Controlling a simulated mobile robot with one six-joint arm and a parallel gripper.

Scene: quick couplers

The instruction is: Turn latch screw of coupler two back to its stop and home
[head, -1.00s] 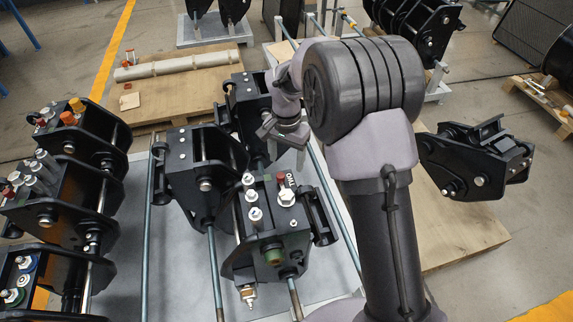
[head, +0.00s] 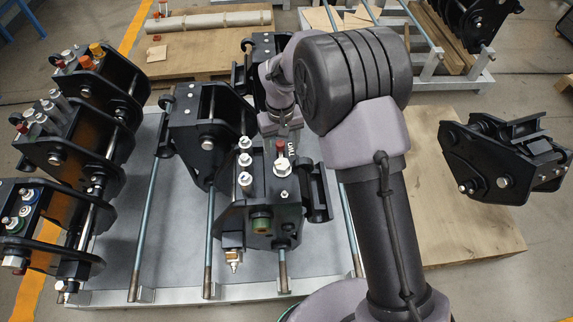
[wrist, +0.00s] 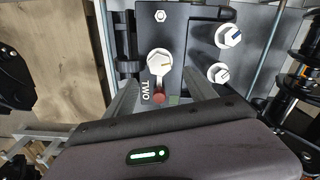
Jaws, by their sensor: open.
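Coupler two (head: 262,212) is a black block marked TWO, standing upright in the middle of the head view. In the head view my gripper (head: 281,128) is just behind the screw, partly hidden.
White bolts (head: 245,160) stand on coupler two's left side. A small hex bolt (head: 284,195) is in front of the screw. Another black coupler (head: 198,130) stands close at left, and a row of couplers (head: 65,145) farther left. A black coupler (head: 500,165) is at right.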

